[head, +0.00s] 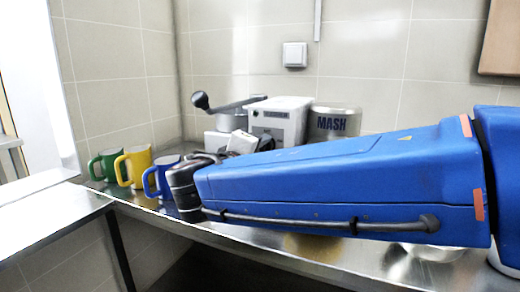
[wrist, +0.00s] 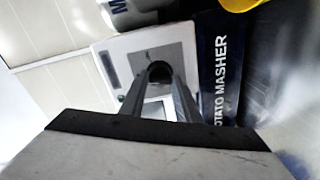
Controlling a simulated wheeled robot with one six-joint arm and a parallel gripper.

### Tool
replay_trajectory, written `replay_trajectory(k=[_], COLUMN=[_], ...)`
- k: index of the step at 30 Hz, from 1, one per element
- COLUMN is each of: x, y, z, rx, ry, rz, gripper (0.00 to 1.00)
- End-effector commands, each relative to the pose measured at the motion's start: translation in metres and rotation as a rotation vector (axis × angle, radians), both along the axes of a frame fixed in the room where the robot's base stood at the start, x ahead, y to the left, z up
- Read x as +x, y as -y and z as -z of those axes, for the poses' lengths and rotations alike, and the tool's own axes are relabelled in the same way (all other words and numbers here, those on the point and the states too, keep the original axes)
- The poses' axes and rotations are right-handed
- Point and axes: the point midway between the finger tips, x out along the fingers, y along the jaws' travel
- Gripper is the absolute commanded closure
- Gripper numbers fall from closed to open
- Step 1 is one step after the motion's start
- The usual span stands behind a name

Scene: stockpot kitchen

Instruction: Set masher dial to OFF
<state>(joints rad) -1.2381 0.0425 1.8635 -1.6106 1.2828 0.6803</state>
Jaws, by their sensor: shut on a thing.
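The potato masher (head: 280,112) is a white box with a crank lever and black knob, standing on the steel counter against the tiled wall. In the wrist view its white front (wrist: 122,52) carries a grey plate with a small dark dial (wrist: 159,68). My gripper (wrist: 160,80) is shut on the dial, with one finger at each side. The fingers hide part of the dial, and I cannot read its setting. In the head view my blue arm hides the dial and the fingertips.
A green mug (head: 104,165), a yellow mug (head: 135,165) and a blue mug (head: 162,176) stand left of my wrist. A canister marked MASH (head: 335,121) stands right of the masher. A metal bowl (head: 430,252) is by the counter's front, below my arm.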

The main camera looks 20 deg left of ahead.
Motion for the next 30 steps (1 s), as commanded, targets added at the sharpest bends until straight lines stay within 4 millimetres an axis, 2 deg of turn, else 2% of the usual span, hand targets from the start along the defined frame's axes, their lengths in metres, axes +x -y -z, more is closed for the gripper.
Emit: replay_trajectory(k=[12, 26, 27, 29, 30], x=[0.0000, 0.0000, 0.0000, 0.0000, 0.0000], y=[-0.0005, -0.0006, -0.0006, -0.0006, -0.0006], z=[-0.0015, -0.0016, -0.0017, -0.0015, -0.0014], rx=[-0.150, -0.163, -0.163, -0.163, -0.163], ry=[-0.009, -0.010, -0.010, -0.010, -0.010], rz=[0.000, -0.001, -0.001, -0.001, -0.001], gripper=[0.93, 0.93, 0.69, 0.54, 0.53])
